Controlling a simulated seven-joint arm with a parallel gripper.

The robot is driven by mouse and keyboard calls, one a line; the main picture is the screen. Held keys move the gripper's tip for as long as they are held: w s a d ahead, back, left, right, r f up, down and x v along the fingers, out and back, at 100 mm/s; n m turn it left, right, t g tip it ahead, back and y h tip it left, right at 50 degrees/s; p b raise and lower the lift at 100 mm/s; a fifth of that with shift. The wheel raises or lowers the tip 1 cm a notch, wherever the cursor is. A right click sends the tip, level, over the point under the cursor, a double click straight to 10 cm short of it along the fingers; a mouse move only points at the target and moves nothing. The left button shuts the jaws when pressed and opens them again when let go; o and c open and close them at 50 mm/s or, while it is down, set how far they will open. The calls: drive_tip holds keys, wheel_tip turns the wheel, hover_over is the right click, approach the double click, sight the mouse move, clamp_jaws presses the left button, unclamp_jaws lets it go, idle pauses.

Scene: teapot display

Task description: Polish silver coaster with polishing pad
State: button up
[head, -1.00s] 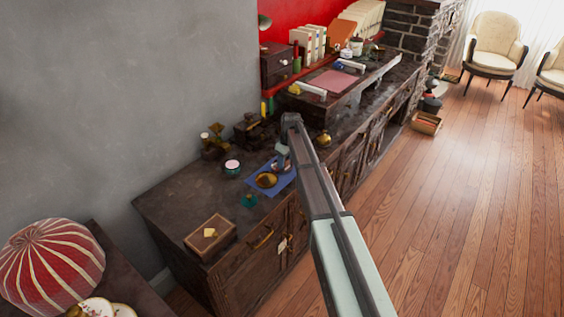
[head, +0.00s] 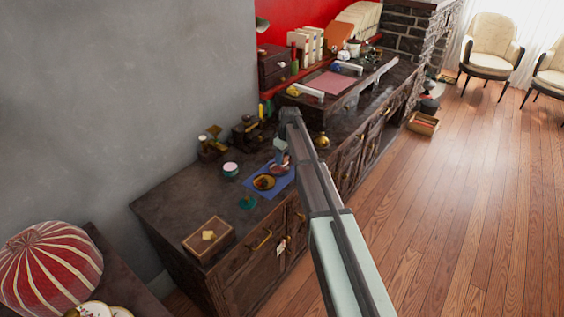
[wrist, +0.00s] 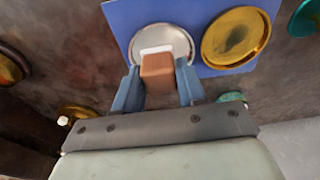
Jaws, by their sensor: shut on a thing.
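My gripper (wrist: 158,70) is shut on a polishing pad (wrist: 156,50), a brown block with a white face, held between two blue fingers. The silver coaster (wrist: 178,38) is a round, shiny disc on a blue mat (wrist: 122,22). The pad overlaps the coaster's near part in the wrist view and hides it; I cannot tell whether they touch. A gold coaster (wrist: 236,37) with a dark centre lies just right of the silver one. In the head view, my gripper (head: 282,159) is low over the far end of the mat (head: 284,185), past the gold coaster (head: 264,182).
A teal piece (head: 247,202) lies just off the mat. A pink-topped jar (head: 230,169) stands left of it. A wooden box (head: 208,240) with a yellow block sits near the cabinet's front. Dark ornaments (head: 246,130) and a brass pot (head: 322,141) stand farther back.

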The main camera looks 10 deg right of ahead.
drive_tip(key=shift+r, duration=2.15)
drive_tip(key=shift+a, duration=0.1)
